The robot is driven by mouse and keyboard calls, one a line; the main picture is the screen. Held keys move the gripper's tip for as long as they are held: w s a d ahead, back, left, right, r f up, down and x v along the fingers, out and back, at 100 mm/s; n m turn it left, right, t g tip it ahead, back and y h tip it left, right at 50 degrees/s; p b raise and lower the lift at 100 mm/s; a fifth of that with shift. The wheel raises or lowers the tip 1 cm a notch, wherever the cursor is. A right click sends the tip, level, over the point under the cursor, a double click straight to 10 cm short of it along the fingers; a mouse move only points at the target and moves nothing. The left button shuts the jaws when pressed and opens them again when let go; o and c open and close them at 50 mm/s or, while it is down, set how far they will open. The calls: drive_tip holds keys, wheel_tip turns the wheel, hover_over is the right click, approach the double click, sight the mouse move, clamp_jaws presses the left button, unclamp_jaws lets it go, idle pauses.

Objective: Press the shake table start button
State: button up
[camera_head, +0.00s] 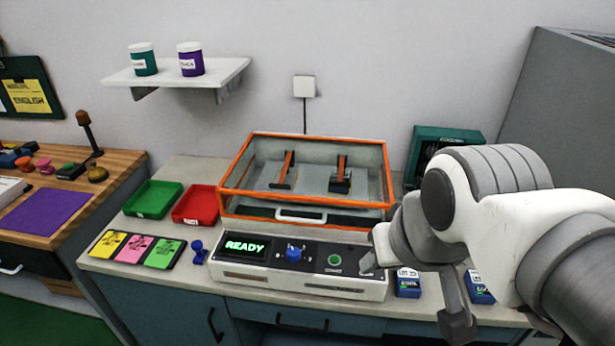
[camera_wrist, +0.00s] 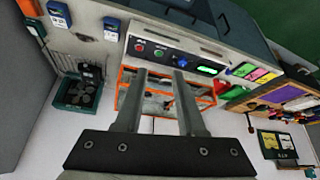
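The shake table's control panel (camera_head: 310,258) faces me on the bench and has a lit green READY display (camera_head: 245,246), a blue knob (camera_head: 293,253) and a round green button (camera_head: 335,261). The wrist view also shows the green button (camera_wrist: 158,52), the knob (camera_wrist: 180,62) and a red button (camera_wrist: 138,46). The red button is hidden behind my arm's end in the head view. My gripper (camera_wrist: 160,74) is open and empty, its two fingers apart and pointing toward the panel. In the head view it hangs by the panel's right end. I see no contact with a button.
An orange-framed clear enclosure (camera_head: 305,205) stands behind the panel. Red (camera_head: 197,205) and green (camera_head: 152,199) trays, coloured cards (camera_head: 136,249) and a small blue object (camera_head: 199,252) lie left. A blue LOT box (camera_head: 407,284) stands right of the panel. A dark green unit (camera_head: 425,143) is behind my arm.

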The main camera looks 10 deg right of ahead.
clamp_jaws()
idle(1.4)
